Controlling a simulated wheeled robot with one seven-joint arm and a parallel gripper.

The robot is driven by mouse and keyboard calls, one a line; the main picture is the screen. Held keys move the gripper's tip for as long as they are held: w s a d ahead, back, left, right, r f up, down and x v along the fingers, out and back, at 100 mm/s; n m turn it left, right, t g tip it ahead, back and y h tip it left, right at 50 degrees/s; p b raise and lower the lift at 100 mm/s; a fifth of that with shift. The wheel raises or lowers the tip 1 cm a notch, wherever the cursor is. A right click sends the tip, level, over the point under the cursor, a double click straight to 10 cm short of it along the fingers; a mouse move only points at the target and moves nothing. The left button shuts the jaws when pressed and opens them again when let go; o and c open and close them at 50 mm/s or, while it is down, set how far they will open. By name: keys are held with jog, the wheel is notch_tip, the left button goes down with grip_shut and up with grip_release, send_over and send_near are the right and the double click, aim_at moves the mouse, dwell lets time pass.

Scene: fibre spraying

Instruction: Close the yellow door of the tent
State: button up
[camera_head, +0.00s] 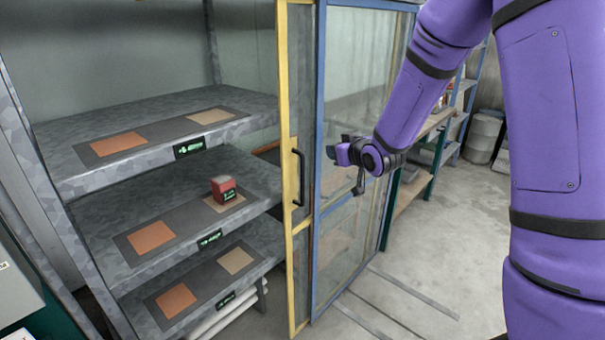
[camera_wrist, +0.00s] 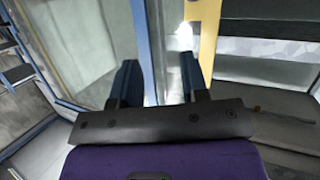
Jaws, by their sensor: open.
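The yellow door (camera_head: 283,110) has a yellow frame with glass panes and a black vertical handle (camera_head: 298,178). In the head view it stands beside the blue-framed door (camera_head: 319,120), with open shelves to its left. My gripper (camera_head: 332,152) is to the right of the handle, in front of the blue-framed glass, and apart from the handle. In the wrist view my gripper (camera_wrist: 160,85) shows two dark fingers spread apart with nothing between them. The yellow frame (camera_wrist: 208,35) shows just beyond the right finger, and the blue frame (camera_wrist: 142,40) lies behind the fingers.
Grey shelves (camera_head: 70,172) stand at the left with orange and tan squares. A red box (camera_head: 223,188) sits on the middle shelf. A workbench (camera_head: 412,185) stands behind my arm. The concrete floor (camera_head: 440,265) at the right is mostly clear, with rails along it.

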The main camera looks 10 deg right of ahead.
jog(key=w+a+f+n+t+y, duration=0.1)
jog(key=a+f+y, duration=0.1)
jog(key=f, duration=0.4)
jog(key=w+a+f+t+y, duration=0.1)
jog(key=f+t+y, duration=0.1)
jog(key=f, duration=0.5)
jog(key=x, duration=1.1)
jog(key=shift+f, duration=0.2)
jog(key=shift+a, duration=0.1)
grip_shut()
